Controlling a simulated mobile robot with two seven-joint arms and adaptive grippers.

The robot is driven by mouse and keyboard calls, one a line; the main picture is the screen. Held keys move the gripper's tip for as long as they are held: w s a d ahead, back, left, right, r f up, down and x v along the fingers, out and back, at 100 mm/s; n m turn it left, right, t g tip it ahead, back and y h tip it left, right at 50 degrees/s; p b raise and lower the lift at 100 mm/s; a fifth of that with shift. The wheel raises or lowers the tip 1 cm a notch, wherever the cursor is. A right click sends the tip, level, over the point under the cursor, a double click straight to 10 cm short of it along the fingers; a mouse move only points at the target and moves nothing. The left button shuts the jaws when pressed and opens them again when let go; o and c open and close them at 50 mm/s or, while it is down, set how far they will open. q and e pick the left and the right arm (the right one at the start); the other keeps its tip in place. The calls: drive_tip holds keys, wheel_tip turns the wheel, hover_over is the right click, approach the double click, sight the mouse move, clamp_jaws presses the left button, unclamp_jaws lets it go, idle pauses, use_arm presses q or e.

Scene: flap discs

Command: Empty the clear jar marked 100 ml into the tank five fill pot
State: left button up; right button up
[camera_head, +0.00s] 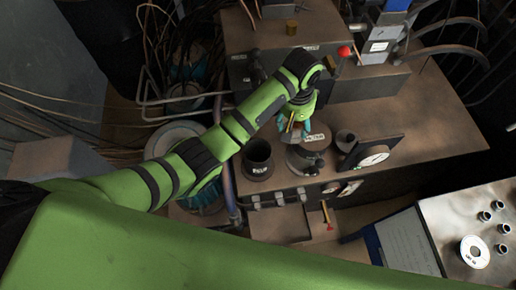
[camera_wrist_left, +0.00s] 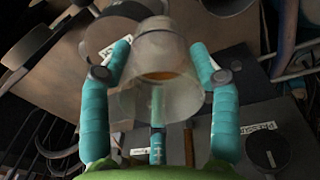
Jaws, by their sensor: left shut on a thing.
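My left gripper (camera_head: 293,127) is above the bench, just over a grey round fitting (camera_head: 303,158). In the left wrist view its teal fingers (camera_wrist_left: 160,75) are shut around a clear jar (camera_wrist_left: 152,104). The jar has an orange-brown patch inside. I cannot read a 100 ml mark on it or tell how far it is tilted. In the head view the jar is mostly hidden by the gripper. A white label (camera_head: 314,138) lies by the fitting, too small to read. I cannot tell which vessel is the tank five fill pot. My right gripper is not in view.
A dark open pot (camera_head: 257,163) with a white label stands left of the fitting. A red knob (camera_head: 344,51) stands behind. The bench (camera_head: 440,115) is bare at right.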

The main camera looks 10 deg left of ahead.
use_arm(q)
drive_tip(key=shift+s+a+r+h, duration=0.15)
drive_tip(key=shift+a+h, duration=0.3)
drive_tip(key=shift+h, duration=0.15)
drive_tip(key=a+f+h, duration=0.1)
drive_tip(key=s+a+f+t+h, duration=0.1)
drive_tip(key=a+f+h, duration=0.1)
drive_tip(key=a+f+t+h, duration=0.1)
drive_tip(key=h, duration=0.1)
drive_tip(key=shift+s+a+f, duration=0.15)
drive_tip(key=shift+s+f, duration=0.05)
drive_tip(key=shift+s, duration=0.15)
drive_tip(key=shift+s+a+f+t+h, duration=0.1)
drive_tip(key=shift+f+t+h, duration=0.2)
drive_tip(key=shift+h, duration=0.35)
drive_tip(key=shift+f+t+h, duration=0.2)
drive_tip(key=shift+t+h, duration=0.2)
drive_tip(key=shift+h, duration=0.25)
drive_tip(key=shift+f+h, duration=0.15)
drive_tip(key=shift+h, duration=0.25)
drive_tip(key=shift+a+f+t+h+b, duration=0.15)
drive_tip(key=shift+f+t+h+b, duration=0.15)
drive_tip(key=shift+f+t+h, duration=0.3)
drive_tip(key=b, duration=0.1)
drive_tip(key=h+b, duration=0.1)
drive_tip(key=b, duration=0.1)
drive_tip(key=shift+s+a+r+h, duration=0.15)
drive_tip(key=shift+a+r+h, duration=0.05)
drive_tip(key=shift+r+h, duration=0.15)
